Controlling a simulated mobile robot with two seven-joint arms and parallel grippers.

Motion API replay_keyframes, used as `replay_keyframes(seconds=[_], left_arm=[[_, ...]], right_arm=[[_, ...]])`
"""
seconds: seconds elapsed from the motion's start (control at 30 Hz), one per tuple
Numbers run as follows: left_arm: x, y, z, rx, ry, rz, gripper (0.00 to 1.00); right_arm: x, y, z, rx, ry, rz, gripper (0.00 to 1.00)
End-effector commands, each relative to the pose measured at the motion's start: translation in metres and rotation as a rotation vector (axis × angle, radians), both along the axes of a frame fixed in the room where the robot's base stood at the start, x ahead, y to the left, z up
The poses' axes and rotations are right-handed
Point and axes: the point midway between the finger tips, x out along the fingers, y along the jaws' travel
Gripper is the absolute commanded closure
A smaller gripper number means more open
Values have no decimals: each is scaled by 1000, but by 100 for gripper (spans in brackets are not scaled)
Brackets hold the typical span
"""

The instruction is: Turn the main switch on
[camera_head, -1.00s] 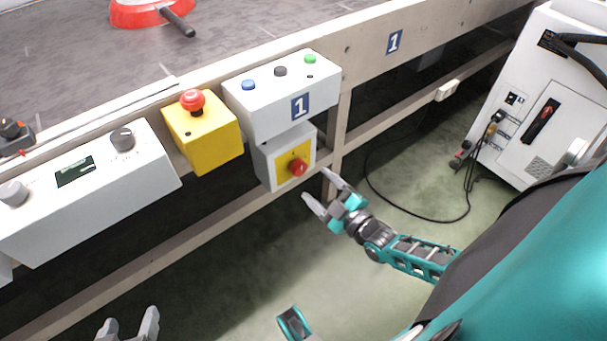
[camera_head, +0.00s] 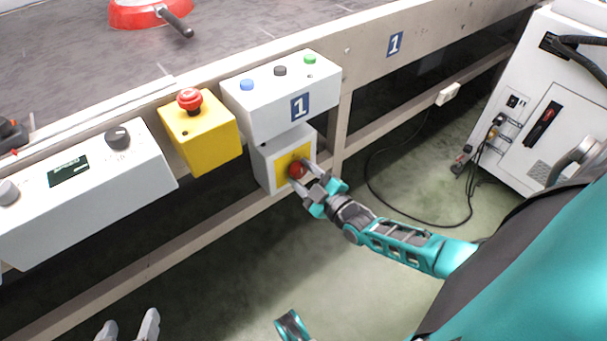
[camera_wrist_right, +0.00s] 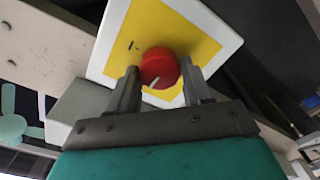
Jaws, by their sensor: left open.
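The main switch is a red rotary knob (camera_head: 297,170) on a yellow plate (camera_head: 284,165), on the front of a grey box below the white button box. In the right wrist view the knob (camera_wrist_right: 159,66) shows a short white mark at its lower edge. My right gripper (camera_head: 308,175) is at the knob, with one finger on each side. In the wrist view its fingers (camera_wrist_right: 160,85) close against the knob's sides. My left gripper (camera_head: 129,327) is open and empty at the bottom left, partly cut off by the picture edge.
A yellow emergency-stop box (camera_head: 203,138) and a white control panel (camera_head: 90,200) are to the left. The white button box (camera_head: 280,100) is directly above the switch. A white cabinet (camera_head: 530,125) with a cable on the floor stands at the right.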

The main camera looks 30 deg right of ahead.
Motion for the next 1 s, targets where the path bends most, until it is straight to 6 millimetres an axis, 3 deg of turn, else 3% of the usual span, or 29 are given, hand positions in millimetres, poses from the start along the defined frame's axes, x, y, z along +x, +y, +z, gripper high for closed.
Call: replay_keyframes(seconds=[0.33,0.67,1.0], left_arm=[[0,1,-2,3,2,0,35],[0,2,-4,7,4,-1,35],[0,2,-5,7,3,-1,35]], right_arm=[[0,0,0,0,0,0,84],[0,0,0,46,4,0,84],[0,0,-1,278,23,1,84]])
